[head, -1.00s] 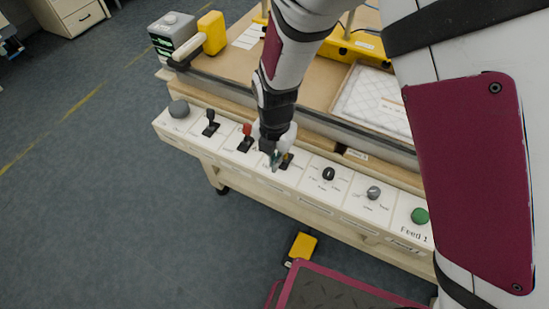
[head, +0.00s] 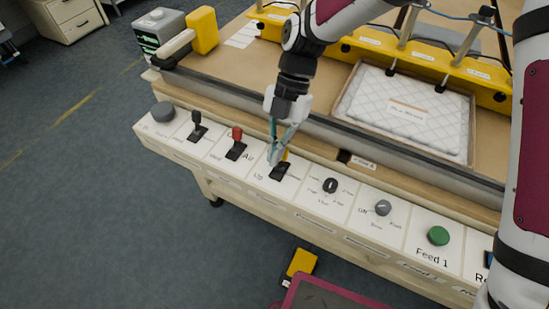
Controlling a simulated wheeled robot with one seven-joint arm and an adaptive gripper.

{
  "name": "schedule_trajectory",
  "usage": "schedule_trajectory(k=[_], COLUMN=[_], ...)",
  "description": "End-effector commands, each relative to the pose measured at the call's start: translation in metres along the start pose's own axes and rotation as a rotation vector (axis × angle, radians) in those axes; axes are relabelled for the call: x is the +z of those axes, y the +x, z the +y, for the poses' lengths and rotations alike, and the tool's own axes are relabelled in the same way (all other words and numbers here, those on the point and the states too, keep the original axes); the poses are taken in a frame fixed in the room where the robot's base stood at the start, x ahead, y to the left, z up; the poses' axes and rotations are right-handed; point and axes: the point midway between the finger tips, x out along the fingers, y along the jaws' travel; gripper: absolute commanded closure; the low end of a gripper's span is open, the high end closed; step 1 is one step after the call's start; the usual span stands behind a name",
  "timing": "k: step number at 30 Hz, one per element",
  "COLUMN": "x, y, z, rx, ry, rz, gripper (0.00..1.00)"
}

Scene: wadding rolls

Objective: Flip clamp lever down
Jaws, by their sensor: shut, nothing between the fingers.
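A row of controls runs along the white sloping panel (head: 310,205) at the front of the machine. To the left stand a red-topped lever (head: 237,134) and a black lever (head: 196,120), both upright. The small labels are too blurred to tell which lever is the clamp.
Right of the gripper are a black rotary knob (head: 330,185), a grey knob (head: 383,208) and a green button (head: 438,236). A grey rail (head: 330,133) runs behind the panel, with a quilted white pad (head: 410,105) beyond. A yellow pedal (head: 302,262) lies on the floor.

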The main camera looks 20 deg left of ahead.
Motion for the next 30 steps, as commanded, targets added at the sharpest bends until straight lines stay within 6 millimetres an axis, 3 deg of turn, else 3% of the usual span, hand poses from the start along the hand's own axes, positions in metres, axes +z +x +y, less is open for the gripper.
schedule_trajectory(k=[5, 30], x=[0.011, 0.018], y=[-0.004, -0.010], z=[0.000, 0.000], rx=[0.003, 0.001], ry=[0.002, 0.003], rz=[0.110, 0.098], gripper=[1.00, 1.00])
